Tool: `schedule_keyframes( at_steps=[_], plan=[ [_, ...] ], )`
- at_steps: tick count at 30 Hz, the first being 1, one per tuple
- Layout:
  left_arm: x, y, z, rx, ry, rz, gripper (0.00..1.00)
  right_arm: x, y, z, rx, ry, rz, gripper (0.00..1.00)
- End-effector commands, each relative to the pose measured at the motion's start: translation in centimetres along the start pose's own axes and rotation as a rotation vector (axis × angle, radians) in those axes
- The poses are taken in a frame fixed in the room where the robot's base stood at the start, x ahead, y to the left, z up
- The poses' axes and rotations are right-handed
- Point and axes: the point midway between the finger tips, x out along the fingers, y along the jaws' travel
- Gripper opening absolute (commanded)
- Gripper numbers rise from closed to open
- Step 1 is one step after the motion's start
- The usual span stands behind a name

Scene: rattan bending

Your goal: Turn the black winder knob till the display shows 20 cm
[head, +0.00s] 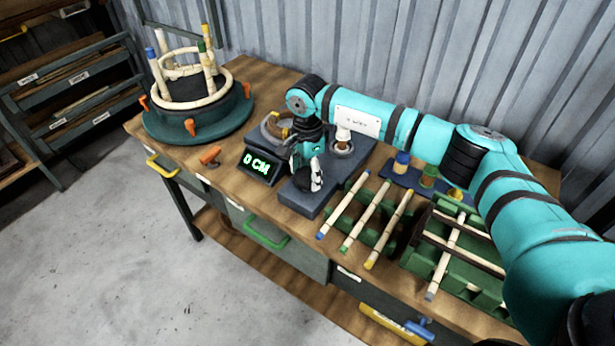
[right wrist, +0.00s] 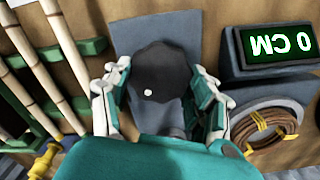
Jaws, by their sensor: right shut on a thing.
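The black winder knob (right wrist: 160,72) is round with a small white dot on its top. It stands on a dark grey base plate (head: 308,203). My right gripper (head: 311,174) reaches down over it and is shut on the knob, with one finger on each side in the right wrist view (right wrist: 160,90). In the head view the gripper hides much of the knob. The display (head: 259,166) beside it reads 0 CM in green; it appears upside down in the right wrist view (right wrist: 279,47). My left gripper is not in view.
A rattan coil (right wrist: 268,130) with yellow ties lies near the display. Several rattan poles (head: 363,218) rest on green racks to the right. A round green jig (head: 232,118) with a rattan frame stands at the table's left.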

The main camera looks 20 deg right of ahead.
Motion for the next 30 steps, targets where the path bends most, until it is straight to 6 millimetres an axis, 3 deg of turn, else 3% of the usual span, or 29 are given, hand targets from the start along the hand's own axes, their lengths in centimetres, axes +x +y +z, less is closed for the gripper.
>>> schedule_keyframes(
  at_steps=[12, 30],
  plan=[
    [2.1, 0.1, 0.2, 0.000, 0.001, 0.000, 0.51, 0.1, -0.1, 0.0, 0.396, 0.000, -0.003, 0.27],
    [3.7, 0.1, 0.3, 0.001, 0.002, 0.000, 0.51, -0.1, -0.1, 0.0, 0.920, -0.002, -0.004, 0.27]
  ],
)
